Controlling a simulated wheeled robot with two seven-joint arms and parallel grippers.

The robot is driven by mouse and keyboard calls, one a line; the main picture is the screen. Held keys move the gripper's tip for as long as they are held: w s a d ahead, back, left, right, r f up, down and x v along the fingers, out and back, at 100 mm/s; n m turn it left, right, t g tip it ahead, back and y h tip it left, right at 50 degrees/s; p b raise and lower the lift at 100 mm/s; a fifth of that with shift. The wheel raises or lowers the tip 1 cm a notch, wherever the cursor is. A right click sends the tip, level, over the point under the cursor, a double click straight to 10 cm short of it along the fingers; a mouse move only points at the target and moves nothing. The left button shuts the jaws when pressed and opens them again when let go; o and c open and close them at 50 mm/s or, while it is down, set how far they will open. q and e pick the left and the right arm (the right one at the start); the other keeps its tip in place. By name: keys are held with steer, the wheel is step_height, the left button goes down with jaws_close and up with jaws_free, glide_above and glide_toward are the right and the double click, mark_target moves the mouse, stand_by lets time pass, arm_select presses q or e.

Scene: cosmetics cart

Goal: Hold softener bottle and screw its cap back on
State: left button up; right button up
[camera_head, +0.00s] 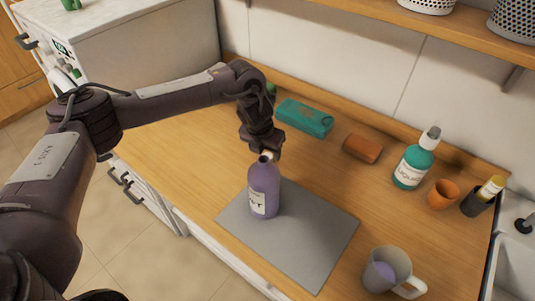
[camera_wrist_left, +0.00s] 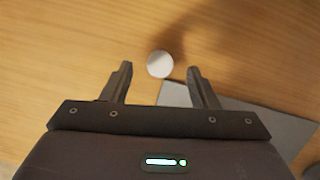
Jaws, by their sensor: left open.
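The purple softener bottle (camera_head: 264,187) stands upright on a grey mat (camera_head: 310,236) in the head view; its top looks uncapped. My left gripper (camera_head: 265,147) hangs pointing down just behind and above the bottle's top. In the left wrist view my left gripper (camera_wrist_left: 160,80) is open and empty. A white round disc, apparently the cap (camera_wrist_left: 159,64), is over the wooden counter between and slightly beyond the fingertips, touching neither finger. In the head view the cap is mostly hidden by the gripper and bottle. My right gripper is not in view.
A teal case (camera_head: 305,117) and a brown block (camera_head: 362,148) lie along the wall. A green bottle (camera_head: 413,164), an orange cup (camera_head: 442,194) and a dark holder (camera_head: 477,203) stand right. A mug (camera_head: 383,272) stands at the front. The mat's right part is clear.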

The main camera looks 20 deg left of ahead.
arm_select(q)
steer(key=shift+x, duration=1.15)
steer(key=shift+c, duration=0.4)
steer(key=c, duration=0.9)
